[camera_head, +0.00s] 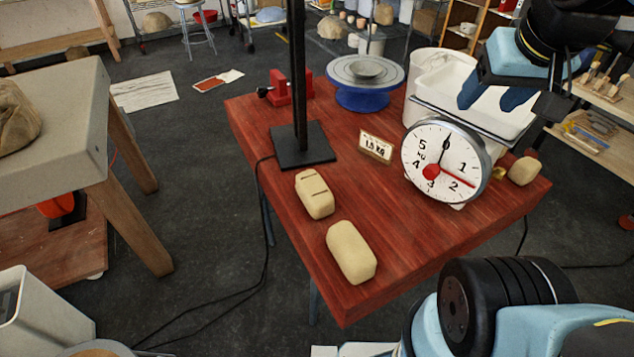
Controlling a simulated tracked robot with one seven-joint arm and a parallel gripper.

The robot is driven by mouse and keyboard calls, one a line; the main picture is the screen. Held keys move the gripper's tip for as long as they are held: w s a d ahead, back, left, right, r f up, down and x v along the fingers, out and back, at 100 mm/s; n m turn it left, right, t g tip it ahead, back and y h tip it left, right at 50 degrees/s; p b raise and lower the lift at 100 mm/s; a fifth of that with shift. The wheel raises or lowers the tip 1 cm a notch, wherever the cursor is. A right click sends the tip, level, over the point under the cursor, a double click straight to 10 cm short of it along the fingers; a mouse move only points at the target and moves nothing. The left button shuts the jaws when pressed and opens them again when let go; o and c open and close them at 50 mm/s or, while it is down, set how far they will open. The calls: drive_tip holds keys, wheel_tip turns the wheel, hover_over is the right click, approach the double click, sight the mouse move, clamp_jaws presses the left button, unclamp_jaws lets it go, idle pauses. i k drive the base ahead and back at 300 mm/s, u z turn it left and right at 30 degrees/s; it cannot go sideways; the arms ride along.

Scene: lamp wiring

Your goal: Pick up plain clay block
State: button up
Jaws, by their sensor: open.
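A plain clay block (351,252), beige with rounded edges and no marks that I can see, lies near the front edge of the red wooden table (290,232). A second clay block (314,197) with dark grooves across its top lies just behind it. A third, smaller clay lump (524,171) sits at the right, beside the scale; I cannot tell whether it is marked. My gripper (493,97) is at the upper right, over or in front of the scale's white pan. Its blue fingers point down, apart, with nothing seen between them. It is well away from the plain block.
A dial scale (440,162) with a white pan (437,86) stands at the table's right. A "1.5 KG" card (376,147), a black post on a square base (303,150), a blue turntable (363,96) and a red clamp (291,88) stand behind the blocks.

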sight(358, 263)
drive_tip(key=u, duration=0.05)
drive_tip(key=k, duration=1.8)
drive_tip(key=u, duration=0.35)
